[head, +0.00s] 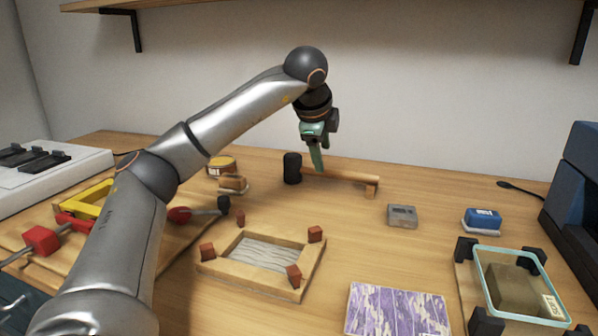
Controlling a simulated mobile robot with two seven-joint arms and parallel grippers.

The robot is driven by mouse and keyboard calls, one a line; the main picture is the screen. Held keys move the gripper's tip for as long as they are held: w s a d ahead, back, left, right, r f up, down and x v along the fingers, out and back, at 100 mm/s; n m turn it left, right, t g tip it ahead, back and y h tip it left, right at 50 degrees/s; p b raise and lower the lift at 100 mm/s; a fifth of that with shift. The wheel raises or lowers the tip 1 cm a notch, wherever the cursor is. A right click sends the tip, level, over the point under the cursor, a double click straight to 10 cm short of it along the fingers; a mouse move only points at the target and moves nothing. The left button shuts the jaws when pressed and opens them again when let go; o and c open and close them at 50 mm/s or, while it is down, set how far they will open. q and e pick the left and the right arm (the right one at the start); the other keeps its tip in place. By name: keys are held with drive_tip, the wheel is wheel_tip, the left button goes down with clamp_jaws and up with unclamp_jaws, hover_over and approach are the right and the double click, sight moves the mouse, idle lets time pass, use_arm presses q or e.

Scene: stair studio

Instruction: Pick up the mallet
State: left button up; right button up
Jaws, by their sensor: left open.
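The mallet has a black cylindrical head (292,168) and a light wooden handle (345,176) that runs to the right, near the back wall. A small wooden block shows under the handle's right end. My left gripper (317,158) points down at the handle, close to the head. It is open, with its green fingers seen nearly edge-on. I cannot tell whether they touch the handle. My right gripper is not in view.
A wooden frame (212,267) with red corner blocks lies in front. A grey box (402,216), a blue-topped block (481,220), a purple patterned sheet (395,311) and a glass-walled tray (478,270) lie to the right. Red-handled tools (180,215) lie left. A shelf hangs above.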

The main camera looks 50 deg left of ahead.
sight(327, 170)
use_arm(q)
drive_tip(key=x, duration=0.4)
drive_tip(key=b+x, duration=0.1)
drive_tip(key=x, duration=0.2)
drive_tip(key=shift+w+f, duration=0.2)
drive_tip(key=shift+w, duration=0.2)
clamp_jaws()
drive_tip(key=shift+a+r, duration=0.1)
